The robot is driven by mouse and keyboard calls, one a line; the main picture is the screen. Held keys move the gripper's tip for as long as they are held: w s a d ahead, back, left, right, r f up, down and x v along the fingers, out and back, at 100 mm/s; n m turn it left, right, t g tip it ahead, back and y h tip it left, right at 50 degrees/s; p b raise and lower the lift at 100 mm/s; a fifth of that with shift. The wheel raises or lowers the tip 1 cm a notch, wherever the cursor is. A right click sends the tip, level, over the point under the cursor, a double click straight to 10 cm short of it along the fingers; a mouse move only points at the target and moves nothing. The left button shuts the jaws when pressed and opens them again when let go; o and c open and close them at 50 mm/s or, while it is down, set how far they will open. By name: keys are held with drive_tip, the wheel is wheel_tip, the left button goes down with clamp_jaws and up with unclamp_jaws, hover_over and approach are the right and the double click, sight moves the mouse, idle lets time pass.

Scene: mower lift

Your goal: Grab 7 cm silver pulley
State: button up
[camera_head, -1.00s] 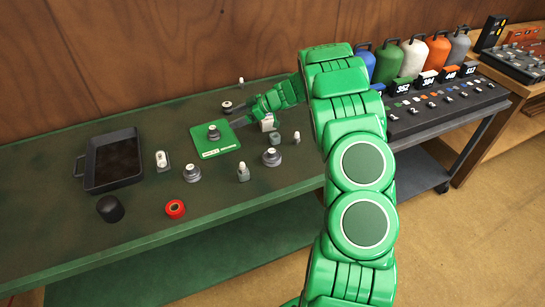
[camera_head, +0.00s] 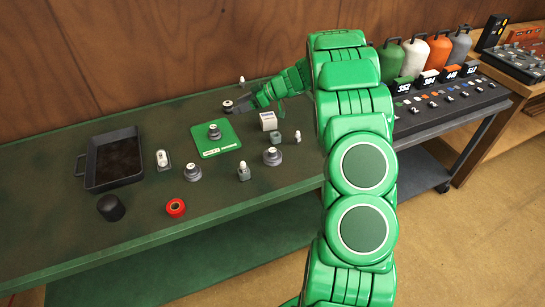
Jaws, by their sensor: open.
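Several silver-grey pulley-like discs with pale tops stand on the green bench. One (camera_head: 192,173) is at the front left, one (camera_head: 272,157) at the front right, and one (camera_head: 214,132) sits on the green mat (camera_head: 229,146). A smaller dark one with a pale top (camera_head: 227,107) is at the back, beside my fingertips. Their size labels are too small to read, so I cannot tell which is 7 cm. My gripper (camera_head: 238,107) is open, low over the bench's back, just right of the back disc. Whether it touches the disc is unclear.
A black tray (camera_head: 88,165) lies at the left. A black cap (camera_head: 111,208), a red ring (camera_head: 175,208), a grey holder (camera_head: 163,160), a white block (camera_head: 268,121) and small bottles (camera_head: 243,172) stand around the mat.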

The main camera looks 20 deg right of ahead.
drive_tip(key=s+d+m+t+h, duration=0.1)
drive_tip(key=s+d+m+t, duration=0.1)
drive_tip(key=s+d+m, duration=1.1)
drive_tip(key=s+a+m+t, duration=0.1)
drive_tip(key=s+m, duration=0.3)
drive_tip(key=m, duration=0.9)
drive_tip(key=s+a+m+t, duration=0.15)
drive_tip(key=s+m, duration=0.35)
drive_tip(key=m, duration=0.8)
approach(273, 150)
drive_tip(key=shift+a+f+h, duration=0.1)
drive_tip(key=shift+a+h, duration=0.3)
drive_tip(key=shift+a, duration=0.1)
drive_tip(key=shift+x, duration=3.95)
drive_tip(key=shift+w+d, duration=0.1)
drive_tip(key=shift+w, duration=0.05)
clamp_jaws()
